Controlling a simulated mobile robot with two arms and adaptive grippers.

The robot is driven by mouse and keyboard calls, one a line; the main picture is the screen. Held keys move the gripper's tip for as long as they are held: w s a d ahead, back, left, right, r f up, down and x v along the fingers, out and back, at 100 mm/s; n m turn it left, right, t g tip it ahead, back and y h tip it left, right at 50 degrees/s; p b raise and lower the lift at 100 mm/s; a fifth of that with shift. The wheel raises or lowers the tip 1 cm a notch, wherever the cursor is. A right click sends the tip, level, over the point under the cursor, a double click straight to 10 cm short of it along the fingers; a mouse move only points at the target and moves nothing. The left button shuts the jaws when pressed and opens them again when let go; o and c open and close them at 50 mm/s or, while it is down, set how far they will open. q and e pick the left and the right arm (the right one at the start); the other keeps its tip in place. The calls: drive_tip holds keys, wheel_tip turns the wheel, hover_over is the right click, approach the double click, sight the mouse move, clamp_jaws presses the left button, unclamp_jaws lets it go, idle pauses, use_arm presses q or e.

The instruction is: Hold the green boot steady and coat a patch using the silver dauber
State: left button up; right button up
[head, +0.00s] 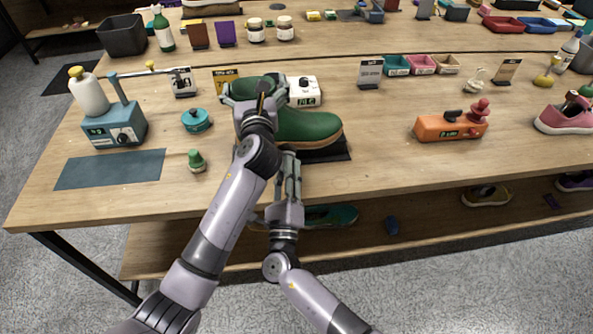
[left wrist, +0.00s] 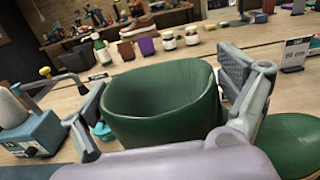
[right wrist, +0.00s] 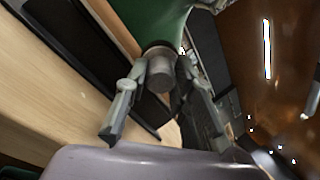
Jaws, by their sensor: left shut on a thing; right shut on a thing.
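The green boot (head: 308,127) stands on a dark mat (head: 335,152) near the front of the table, toe to the right. My left gripper (head: 255,92) is shut around the boot's shaft, with a finger on each side; the open shaft (left wrist: 165,105) fills the middle of the left wrist view. My right gripper (head: 290,163) is low at the front side of the boot. In the right wrist view it is shut on the silver dauber (right wrist: 161,74), whose dark head faces the green boot (right wrist: 150,20). I cannot tell whether the head touches the boot.
A blue device with a white bottle (head: 115,125), a teal round tin (head: 196,120) and a small green item (head: 196,160) stand to the left. A white device (head: 305,92) is behind the boot. An orange device (head: 450,125) stands right; table between is clear.

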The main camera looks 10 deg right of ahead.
drive_tip(key=shift+w, duration=0.35)
drive_tip(key=shift+d, duration=0.1)
idle(0.3)
drive_tip(key=shift+s+d, duration=0.2)
drive_tip(key=shift+d, duration=1.6)
drive_tip(key=shift+w, duration=0.45)
drive_tip(key=shift+s+d, duration=0.2)
drive_tip(key=shift+d, duration=1.75)
drive_tip(key=shift+w, duration=0.4)
